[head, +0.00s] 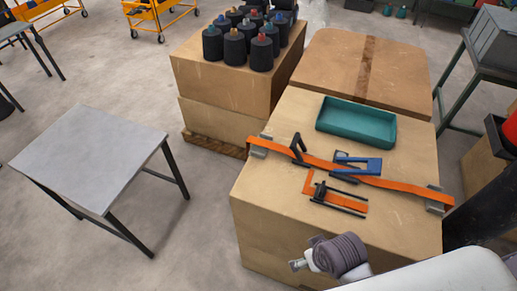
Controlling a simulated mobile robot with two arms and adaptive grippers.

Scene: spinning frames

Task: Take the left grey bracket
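The left grey bracket (259,148) is at the left edge of the cardboard box top, at the left end of an orange strap (345,170). The strap lies across or against it; I cannot tell how they are joined. A similar grey bracket (437,204) is at the strap's right end. A white arm link and a grey ribbed joint, which look like mine, show at the lower right over the box's front edge.
A teal tray (345,130) stands behind the strap. A blue clamp-like tool (358,165) and an orange-and-black tool (335,193) lie near the strap's middle. Dark spools (234,48) stand on another box. A grey table (92,155) is at left, with open floor between.

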